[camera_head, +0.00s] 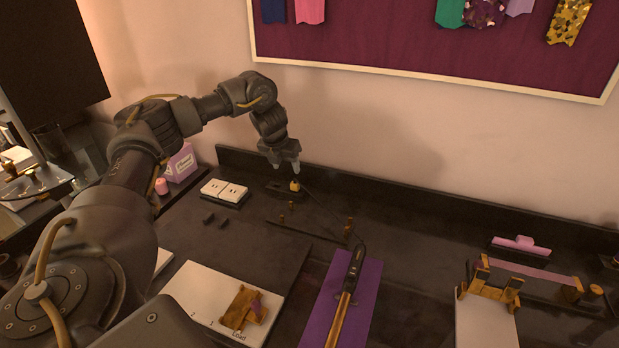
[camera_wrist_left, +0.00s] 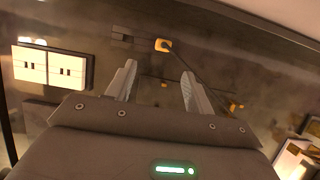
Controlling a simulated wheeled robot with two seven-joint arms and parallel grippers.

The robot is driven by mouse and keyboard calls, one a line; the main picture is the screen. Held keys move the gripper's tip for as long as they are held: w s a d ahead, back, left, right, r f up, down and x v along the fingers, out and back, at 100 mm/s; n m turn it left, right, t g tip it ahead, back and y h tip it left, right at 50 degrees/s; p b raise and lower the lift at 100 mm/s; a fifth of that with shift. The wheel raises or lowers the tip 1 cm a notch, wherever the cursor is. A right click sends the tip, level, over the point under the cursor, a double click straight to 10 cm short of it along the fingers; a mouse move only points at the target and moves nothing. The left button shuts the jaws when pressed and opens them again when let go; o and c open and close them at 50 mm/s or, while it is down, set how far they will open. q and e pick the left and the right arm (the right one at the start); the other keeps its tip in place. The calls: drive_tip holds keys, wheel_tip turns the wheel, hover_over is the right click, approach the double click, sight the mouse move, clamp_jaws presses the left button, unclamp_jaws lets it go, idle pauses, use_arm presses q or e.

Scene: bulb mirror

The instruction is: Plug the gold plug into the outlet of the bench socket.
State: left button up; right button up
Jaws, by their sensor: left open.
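The gold plug (camera_head: 295,185) sits at a dark strip near the back wall, with a dark cord running off to the right. It also shows in the left wrist view (camera_wrist_left: 163,45), just beyond the fingertips. The bench socket (camera_head: 224,191) is a white double-panel outlet with dark slots on a dark base, to the left of the plug; it also shows in the left wrist view (camera_wrist_left: 52,68). My left gripper (camera_head: 286,168) is open and empty, pointing down just above the plug, with a gap between. My right gripper is not in view.
A purple mat (camera_head: 330,300) with a long dark-and-gold tool (camera_head: 347,290) lies at the front. A white board (camera_head: 200,295) carries a gold fixture (camera_head: 241,306). Small gold posts (camera_head: 348,228) stand near the cord. A pink box (camera_head: 181,163) stands left of the socket.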

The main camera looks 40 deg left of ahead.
use_arm(q)
hover_over(294, 182)
drive_tip(key=s, duration=0.2)
wheel_tip(294, 182, down, 5)
drive_tip(key=shift+d+p, duration=0.15)
drive_tip(key=shift+p, duration=0.25)
drive_tip(key=shift+f, duration=0.15)
drive_tip(key=x, duration=0.1)
drive_tip(key=p+x, duration=0.1)
drive_tip(key=x, duration=0.3)
drive_tip(key=shift+w+d+p, duration=0.1)
drive_tip(key=shift+d+p, duration=0.05)
drive_tip(key=shift+p, duration=0.15)
drive_tip(key=shift+c, duration=0.7)
drive_tip(key=c, duration=0.9)
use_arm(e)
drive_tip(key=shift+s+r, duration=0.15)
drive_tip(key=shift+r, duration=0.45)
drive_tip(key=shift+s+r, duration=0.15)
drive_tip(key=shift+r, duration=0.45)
